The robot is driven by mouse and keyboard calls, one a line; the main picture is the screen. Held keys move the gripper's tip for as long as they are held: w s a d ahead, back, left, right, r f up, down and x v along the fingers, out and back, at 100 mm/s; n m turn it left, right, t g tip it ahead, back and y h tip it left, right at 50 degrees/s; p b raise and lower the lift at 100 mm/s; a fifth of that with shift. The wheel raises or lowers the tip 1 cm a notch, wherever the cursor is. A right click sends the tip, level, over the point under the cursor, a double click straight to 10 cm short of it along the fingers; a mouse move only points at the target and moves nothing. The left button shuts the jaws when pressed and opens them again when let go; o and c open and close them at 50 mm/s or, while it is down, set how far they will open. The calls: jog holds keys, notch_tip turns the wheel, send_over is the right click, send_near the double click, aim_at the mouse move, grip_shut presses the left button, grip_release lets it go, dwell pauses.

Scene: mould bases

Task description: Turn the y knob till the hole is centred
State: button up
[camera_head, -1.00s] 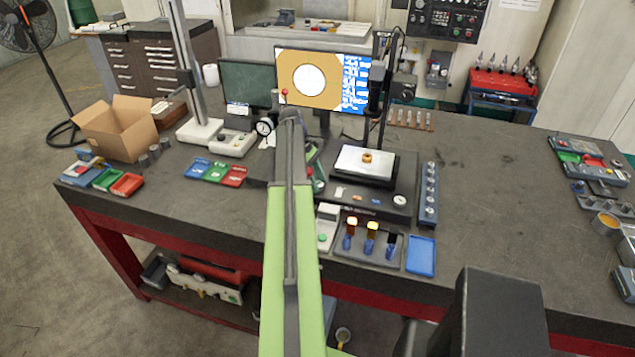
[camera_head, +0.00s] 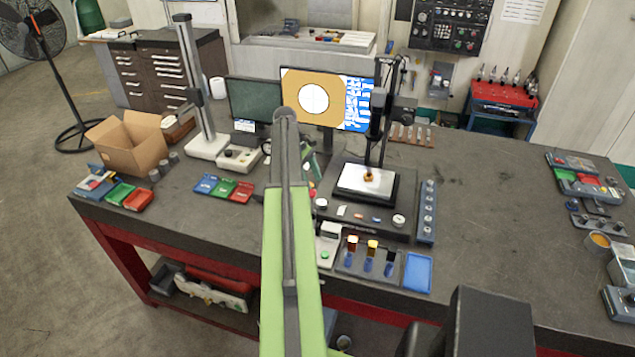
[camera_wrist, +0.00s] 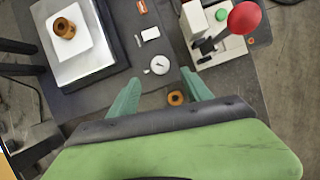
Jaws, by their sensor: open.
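The monitor (camera_head: 313,82) shows a white round hole (camera_head: 313,99) near the middle of an orange field. The measuring stand's stage (camera_head: 350,185) carries a small brass-coloured bushing (camera_head: 368,176), also seen at upper left in the wrist view (camera_wrist: 64,28). A white round knob (camera_wrist: 160,65) with a dark mark sits at the base's front left; it also shows in the head view (camera_head: 321,203). Another knob (camera_head: 398,220) is at the right. I cannot read which is y. My gripper (camera_wrist: 160,92) is open and empty, its fingertips short of the white knob; my arm hides it in the head view.
A copper-coloured ring (camera_wrist: 175,98) shows between my fingers. A blue tray (camera_head: 418,272) and a rack of bottles (camera_head: 371,262) lie at the front edge.

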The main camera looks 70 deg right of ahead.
jog(key=p+v, duration=0.6)
jog(key=v, duration=0.2)
jog(key=shift+r, duration=0.2)
